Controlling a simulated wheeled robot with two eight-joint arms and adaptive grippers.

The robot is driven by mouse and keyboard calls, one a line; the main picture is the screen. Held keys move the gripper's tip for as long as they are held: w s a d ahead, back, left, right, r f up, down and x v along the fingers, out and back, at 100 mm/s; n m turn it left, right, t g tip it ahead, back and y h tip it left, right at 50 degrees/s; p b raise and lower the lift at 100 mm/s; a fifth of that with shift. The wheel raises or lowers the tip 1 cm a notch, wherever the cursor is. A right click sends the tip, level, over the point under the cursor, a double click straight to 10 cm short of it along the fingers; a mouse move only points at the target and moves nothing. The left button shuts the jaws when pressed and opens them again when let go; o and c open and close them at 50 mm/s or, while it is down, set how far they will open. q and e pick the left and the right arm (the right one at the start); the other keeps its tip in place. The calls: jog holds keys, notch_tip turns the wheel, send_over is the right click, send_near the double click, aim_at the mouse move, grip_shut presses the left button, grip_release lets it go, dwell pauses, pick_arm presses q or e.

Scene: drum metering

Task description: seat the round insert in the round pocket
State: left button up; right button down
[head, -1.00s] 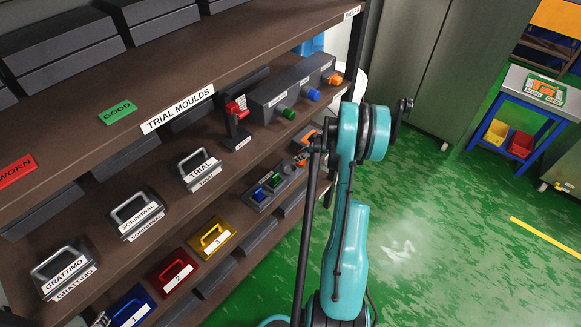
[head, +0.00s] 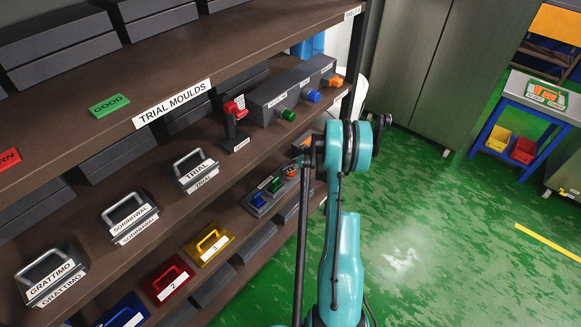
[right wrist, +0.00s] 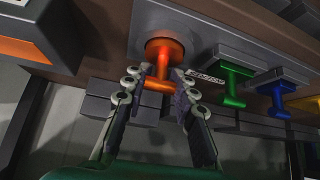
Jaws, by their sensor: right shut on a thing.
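The orange round insert (right wrist: 165,50) has a round disc and a bar handle. My right gripper (right wrist: 163,77) is shut on its handle in the right wrist view. The disc is at the round pocket of the grey insert plate (right wrist: 188,25); I cannot tell whether it is fully down in it. The pocket is covered by the insert. In the head view the insert (head: 291,171) shows small at the plate's right end, beside my right arm, with the fingers mostly hidden. My left gripper is not in view.
A green insert (right wrist: 233,82) and a blue insert (right wrist: 279,92) stand in the plate to the right. An orange-fronted dark box (right wrist: 30,48) is close on the left. Labelled moulds, such as the yellow one (head: 208,246), share the shelf unit. Green floor is open at right.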

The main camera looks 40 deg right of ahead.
jog(key=c, duration=1.2)
grip_release()
jog(key=shift+f, duration=0.1)
jog(key=shift+r, duration=0.25)
jog(key=p+v, duration=0.4)
jog(key=v, duration=0.8)
